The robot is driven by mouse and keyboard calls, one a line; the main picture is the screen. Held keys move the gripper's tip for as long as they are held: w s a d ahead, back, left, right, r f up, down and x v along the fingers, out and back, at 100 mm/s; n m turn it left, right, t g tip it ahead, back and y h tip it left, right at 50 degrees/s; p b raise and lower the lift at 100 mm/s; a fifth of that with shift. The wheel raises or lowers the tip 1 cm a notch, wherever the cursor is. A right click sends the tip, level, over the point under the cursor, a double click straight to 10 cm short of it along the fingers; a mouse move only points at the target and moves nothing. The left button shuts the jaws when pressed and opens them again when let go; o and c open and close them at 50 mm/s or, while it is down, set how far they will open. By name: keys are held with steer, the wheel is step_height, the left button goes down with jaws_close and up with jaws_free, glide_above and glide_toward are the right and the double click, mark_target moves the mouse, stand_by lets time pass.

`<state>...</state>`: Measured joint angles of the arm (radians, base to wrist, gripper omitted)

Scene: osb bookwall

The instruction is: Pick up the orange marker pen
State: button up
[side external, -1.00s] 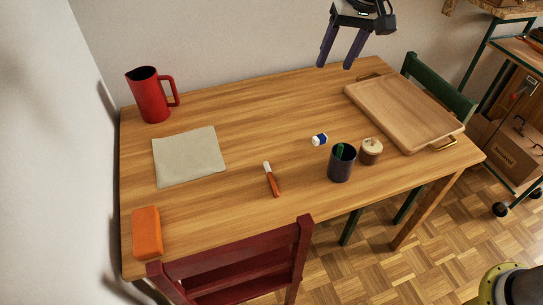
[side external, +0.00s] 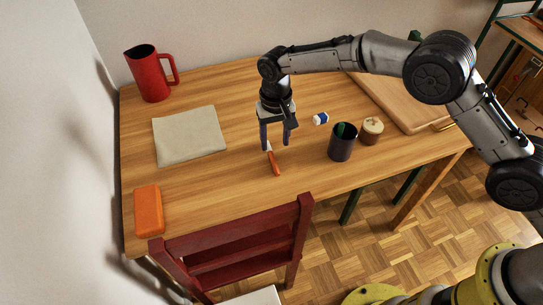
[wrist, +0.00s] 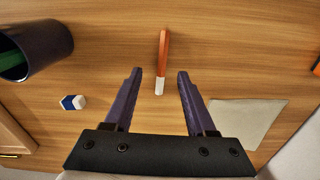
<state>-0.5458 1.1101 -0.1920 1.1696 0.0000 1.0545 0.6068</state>
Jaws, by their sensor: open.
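The orange marker pen (side external: 275,165) lies on the wooden table with its white end toward the back. In the wrist view the marker (wrist: 163,55) lies ahead of the fingertips, in line with the gap between them. My gripper (side external: 275,147) is open and empty, pointing down above the marker's white end. In the side view a finger partly overlaps that end. In the wrist view both fingers of my gripper (wrist: 160,72) stand apart, one on each side of the white end. I cannot tell the exact height above the table.
A blue and white eraser (side external: 321,119), a dark cup (side external: 342,147) with a green item, and a small lidded jar (side external: 372,130) stand to the right. A grey cloth (side external: 189,136), red jug (side external: 150,75) and orange block (side external: 148,210) are left. A wooden tray (side external: 405,105) lies behind the jar.

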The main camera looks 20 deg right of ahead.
mark_target(273, 161)
steer(key=shift+s+a+f, duration=0.1)
steer(key=shift+a+f, duration=0.05)
steer(key=shift+f, duration=1.6)
steer(key=shift+a+f, duration=0.1)
steer(key=shift+f, duration=1.65)
jaws_close()
